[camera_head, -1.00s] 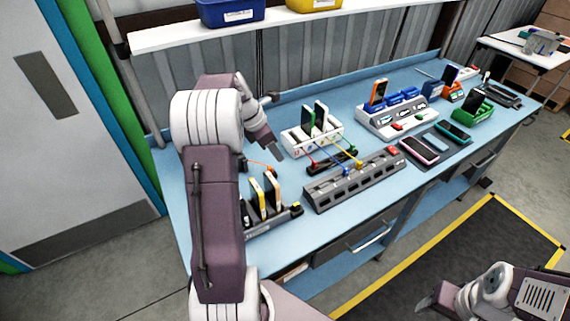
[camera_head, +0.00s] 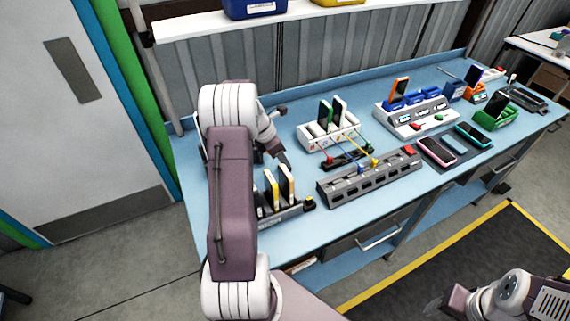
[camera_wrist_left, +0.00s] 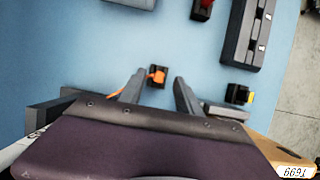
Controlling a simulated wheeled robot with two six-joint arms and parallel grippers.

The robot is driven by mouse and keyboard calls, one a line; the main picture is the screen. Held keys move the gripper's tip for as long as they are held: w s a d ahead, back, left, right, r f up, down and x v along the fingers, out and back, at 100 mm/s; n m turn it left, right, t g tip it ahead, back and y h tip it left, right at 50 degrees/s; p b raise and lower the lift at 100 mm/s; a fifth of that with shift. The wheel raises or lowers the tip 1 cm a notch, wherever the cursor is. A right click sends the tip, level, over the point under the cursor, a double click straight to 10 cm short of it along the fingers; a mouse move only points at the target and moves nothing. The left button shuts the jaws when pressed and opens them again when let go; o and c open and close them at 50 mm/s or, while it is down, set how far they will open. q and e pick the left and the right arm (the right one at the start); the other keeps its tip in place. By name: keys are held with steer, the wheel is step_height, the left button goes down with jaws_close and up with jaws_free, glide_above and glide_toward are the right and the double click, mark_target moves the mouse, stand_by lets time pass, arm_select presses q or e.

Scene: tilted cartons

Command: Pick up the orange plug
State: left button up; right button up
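The orange plug (camera_wrist_left: 157,74) shows in the left wrist view as a small orange piece with an orange cable on a black block, on the blue bench. My left gripper (camera_wrist_left: 159,79) is open, its two fingers on either side of the plug with a gap to each. The height between fingers and plug is hard to judge. In the head view the left gripper (camera_head: 281,157) is low over the bench behind the phone rack, and the plug is hidden there. My right arm is at the lower right; its gripper (camera_head: 439,304) is blurred and partly cut off.
A phone rack (camera_head: 285,210) stands close to my left arm, with a black block with a yellow piece (camera_head: 309,203) beside it. A grey socket strip (camera_head: 370,178) and a white charging stand (camera_head: 328,138) are to the right. Several cables run between them.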

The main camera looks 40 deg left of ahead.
arm_select(q)
steer(key=shift+x, duration=0.9)
steer(key=shift+a, duration=0.1)
jaws_close()
steer(key=shift+r, duration=0.15)
steer(key=r, duration=0.4)
steer(key=shift+w+d+r, duration=0.25)
steer(key=shift+w+d, duration=0.05)
steer(key=w+d+r, duration=0.6)
steer(key=d, duration=0.2)
steer(key=shift+w+d+r+p, duration=0.2)
steer(key=shift+w+d+p, duration=0.05)
steer(key=shift+w+p, duration=0.15)
steer(key=shift+r+p, duration=0.7)
steer(key=shift+p, duration=0.4)
